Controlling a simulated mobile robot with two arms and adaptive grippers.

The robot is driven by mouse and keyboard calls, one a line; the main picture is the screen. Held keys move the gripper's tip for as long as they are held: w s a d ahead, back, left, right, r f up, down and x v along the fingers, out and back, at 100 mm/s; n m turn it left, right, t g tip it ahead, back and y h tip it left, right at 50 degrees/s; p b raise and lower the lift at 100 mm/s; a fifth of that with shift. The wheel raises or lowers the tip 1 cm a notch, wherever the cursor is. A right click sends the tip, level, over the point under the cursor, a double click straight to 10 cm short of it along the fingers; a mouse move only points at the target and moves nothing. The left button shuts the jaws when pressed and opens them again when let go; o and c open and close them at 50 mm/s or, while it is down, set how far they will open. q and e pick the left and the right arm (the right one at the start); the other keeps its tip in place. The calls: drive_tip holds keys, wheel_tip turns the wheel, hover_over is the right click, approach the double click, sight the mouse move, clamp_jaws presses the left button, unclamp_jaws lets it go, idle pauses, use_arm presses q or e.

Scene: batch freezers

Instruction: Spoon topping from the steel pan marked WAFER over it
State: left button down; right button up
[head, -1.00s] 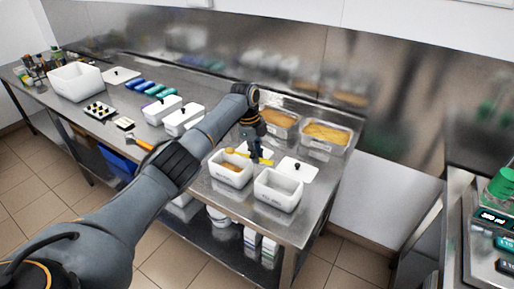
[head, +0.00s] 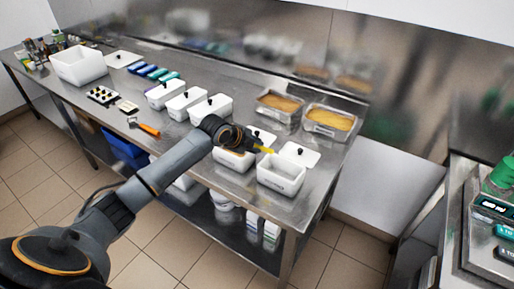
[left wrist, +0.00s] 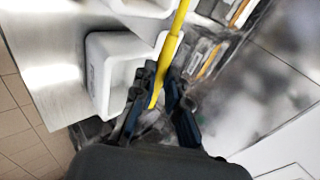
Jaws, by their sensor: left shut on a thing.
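My left gripper (head: 256,146) is shut on the yellow handle of a spoon (head: 266,150), above the work table near the open white tubs. In the left wrist view the fingers (left wrist: 163,88) close around the handle (left wrist: 172,45); the spoon's far end is out of that view. Two steel pans with tan contents, the left pan (head: 261,108) and the right pan (head: 307,128), stand at the back right; I cannot read their marks. One white tub (head: 232,164) is partly hidden by my gripper. The other tub (head: 281,181) stands to its right and looks empty.
Lidded white tubs (head: 183,106) stand left along the steel table, with an orange-handled tool (head: 149,129) near the front edge. A loose white lid (head: 299,154) lies behind the right tub. A steel wall closes off the back.

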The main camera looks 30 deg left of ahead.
use_arm(q)
drive_tip(key=shift+s+f+m+t+h+b, duration=0.3)
drive_tip(key=shift+t+b, duration=0.95)
drive_tip(key=shift+b, duration=0.95)
drive_tip(key=shift+s+f+n+t+y+b, duration=0.1)
drive_tip(key=shift+f+t+b, duration=0.35)
drive_tip(key=shift+t+b, duration=1.3)
drive_tip(key=shift+s+f+m+t+h+b, duration=0.3)
drive_tip(key=shift+t+b, duration=0.4)
drive_tip(key=shift+b, duration=2)
drive_tip(key=shift+w, duration=0.1)
drive_tip(key=shift+f, duration=0.1)
